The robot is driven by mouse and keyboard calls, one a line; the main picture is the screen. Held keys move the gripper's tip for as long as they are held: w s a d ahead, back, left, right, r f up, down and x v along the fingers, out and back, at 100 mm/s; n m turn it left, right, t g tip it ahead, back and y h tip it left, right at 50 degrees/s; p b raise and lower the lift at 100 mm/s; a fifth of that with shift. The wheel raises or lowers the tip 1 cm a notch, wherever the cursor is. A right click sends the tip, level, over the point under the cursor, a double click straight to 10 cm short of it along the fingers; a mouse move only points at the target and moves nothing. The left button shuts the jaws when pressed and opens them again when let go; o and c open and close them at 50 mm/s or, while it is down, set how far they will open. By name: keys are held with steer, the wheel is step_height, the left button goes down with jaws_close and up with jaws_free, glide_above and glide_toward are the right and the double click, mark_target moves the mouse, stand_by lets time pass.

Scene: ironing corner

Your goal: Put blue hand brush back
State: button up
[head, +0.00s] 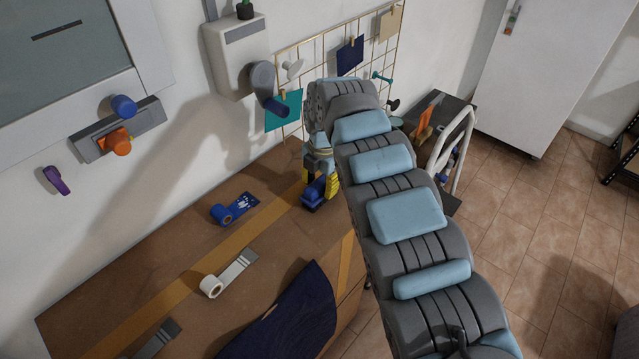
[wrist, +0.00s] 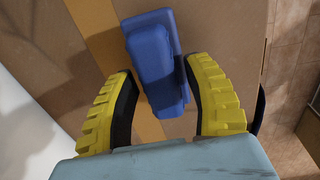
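The blue hand brush (wrist: 152,65) lies in front of my gripper in the wrist view, its long block shape slightly tilted. In the head view the blue brush (head: 313,194) is low at the far right end of the brown worktop, under my wrist. My gripper (wrist: 160,67) has yellow ribbed fingers with black inner pads, one on each side of the brush. The fingers stand apart, with worktop showing between them below the brush. Whether the pads touch the brush is hard to tell. In the head view my gripper (head: 319,188) points down at it.
A wire grid (head: 325,48) with hanging cards and a white wall box (head: 238,55) are behind. A white-framed stand (head: 452,150) is at right.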

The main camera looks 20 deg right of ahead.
mark_target(322, 184)
step_height(322, 184, up, 12)
steer(key=b, duration=0.2)
steer(key=shift+s+d+r, duration=0.15)
steer(key=shift+s+d, duration=0.1)
steer(key=shift+s, duration=0.1)
stand_by(0.5)
